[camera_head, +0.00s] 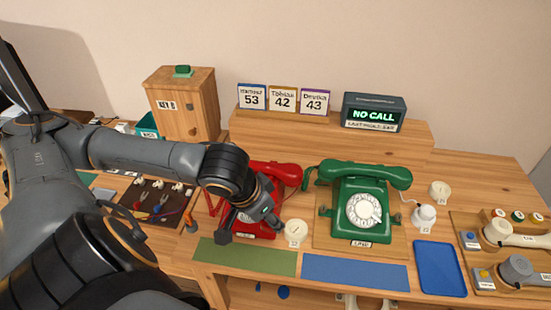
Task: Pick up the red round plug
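I cannot clearly single out a red round plug. A small round piece with a reddish top (498,213) sits at the back of the wooden board at the right; it is too small to identify surely. The dark board (130,189) at the left holds small red and blue pieces with cords, also too small to tell. My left gripper (250,229) reaches over the front of the red phone (276,171), hiding much of it. Its fingers look spread, with no held thing visible. My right gripper is not in view.
A green rotary phone (364,175) stands centrally, with a round white piece (296,232) to its left. Green (245,257) and blue (355,271) mats and a blue tray (440,268) line the front edge. A wooden cabinet (185,105) stands back left. The display reads NO CALL (374,113).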

